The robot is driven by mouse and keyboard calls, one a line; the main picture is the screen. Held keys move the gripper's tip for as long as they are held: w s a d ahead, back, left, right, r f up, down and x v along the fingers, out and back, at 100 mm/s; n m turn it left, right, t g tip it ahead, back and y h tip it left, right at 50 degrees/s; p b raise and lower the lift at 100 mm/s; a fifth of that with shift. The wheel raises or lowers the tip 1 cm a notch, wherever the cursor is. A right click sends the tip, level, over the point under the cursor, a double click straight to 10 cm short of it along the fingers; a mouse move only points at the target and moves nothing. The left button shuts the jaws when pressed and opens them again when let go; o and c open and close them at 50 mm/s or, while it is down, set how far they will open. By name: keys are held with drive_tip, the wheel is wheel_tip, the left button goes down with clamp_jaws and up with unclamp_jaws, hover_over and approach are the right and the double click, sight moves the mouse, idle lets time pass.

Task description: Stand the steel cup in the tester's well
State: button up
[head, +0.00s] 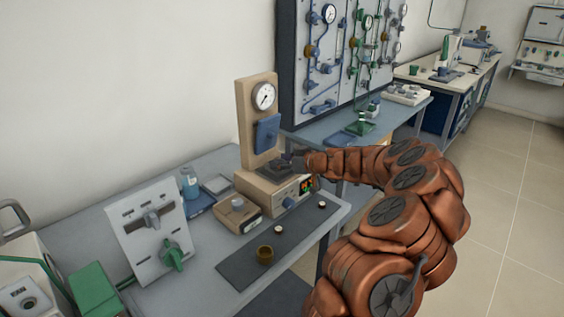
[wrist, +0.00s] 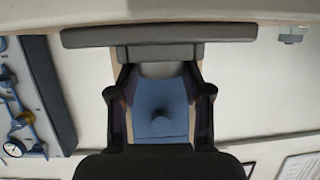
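A dark block (head: 274,171) sits on the base. My gripper (head: 290,158) is at that block, below the blue head. In the wrist view the fingers are apart, facing the blue head (wrist: 158,105). A pale grey shape (wrist: 160,70) with a curved edge lies between the fingertips, against the dark block (wrist: 155,53). It looks like the steel cup; whether the fingers touch it is unclear. The well's opening is hidden.
A beige box (head: 238,215) stands left of the tester. A white panel with a green knob (head: 150,233) stands further left.

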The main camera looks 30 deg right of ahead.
drive_tip(key=o, duration=0.3)
drive_tip(key=v, duration=1.2)
idle(0.7)
